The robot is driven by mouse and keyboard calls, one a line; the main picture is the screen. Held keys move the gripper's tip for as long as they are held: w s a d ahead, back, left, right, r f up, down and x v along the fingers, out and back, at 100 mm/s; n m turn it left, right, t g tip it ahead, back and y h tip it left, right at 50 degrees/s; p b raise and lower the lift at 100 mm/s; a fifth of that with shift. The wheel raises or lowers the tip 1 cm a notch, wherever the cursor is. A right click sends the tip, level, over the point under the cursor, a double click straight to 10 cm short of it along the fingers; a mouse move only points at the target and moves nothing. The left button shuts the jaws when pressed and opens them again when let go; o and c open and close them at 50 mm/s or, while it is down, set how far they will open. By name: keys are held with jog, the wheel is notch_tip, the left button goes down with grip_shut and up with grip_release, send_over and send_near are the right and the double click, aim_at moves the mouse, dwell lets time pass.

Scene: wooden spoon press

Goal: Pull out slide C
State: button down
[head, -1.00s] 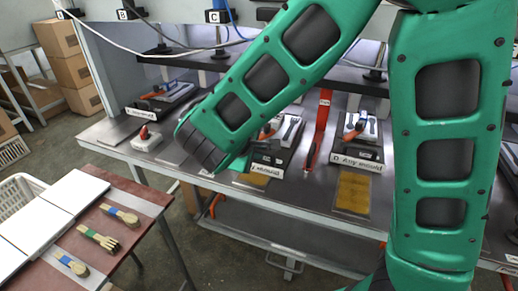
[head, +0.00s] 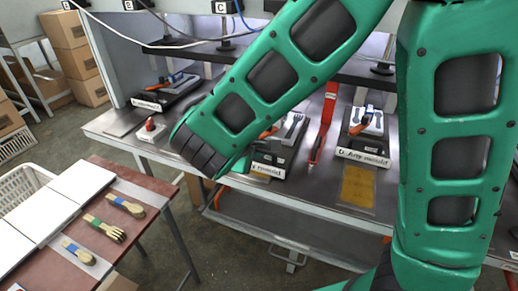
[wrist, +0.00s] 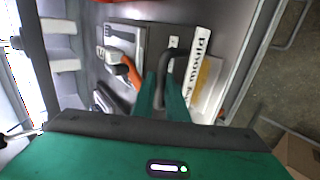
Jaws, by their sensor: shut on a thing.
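Slide C (head: 290,146) is a dark plate with a pale mould on top and a white lettered label (head: 268,170) on its front edge. It lies on the grey bench, partly hidden by my arm in the head view; the label's first letter is unclear. In the wrist view the slide (wrist: 123,27) and label (wrist: 198,60) lie under my gripper. My gripper (wrist: 164,88) is shut on the slide's dark curved handle (wrist: 165,64). The fingertips are hidden behind my arm in the head view. The label edge overlaps a yellow pad (wrist: 208,82) on the bench.
An orange-handled clamp (wrist: 131,72) stands on the slide close to my fingers. Slide D (head: 364,135) is to the right, past a red strip (head: 323,125). Another slide (head: 165,92) is at the left. A brown table (head: 140,178) with wooden utensils stands front left.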

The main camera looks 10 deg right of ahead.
jog(key=c, duration=1.4)
grip_release()
jog(key=shift+o, duration=0.2)
jog(key=shift+f, duration=0.1)
jog(key=shift+s, duration=0.1)
jog(key=shift+s+a, duration=0.9)
jog(key=shift+s, duration=0.3)
jog(key=shift+s+a, duration=0.9)
jog(key=shift+s, duration=0.3)
jog(key=shift+a, duration=0.1)
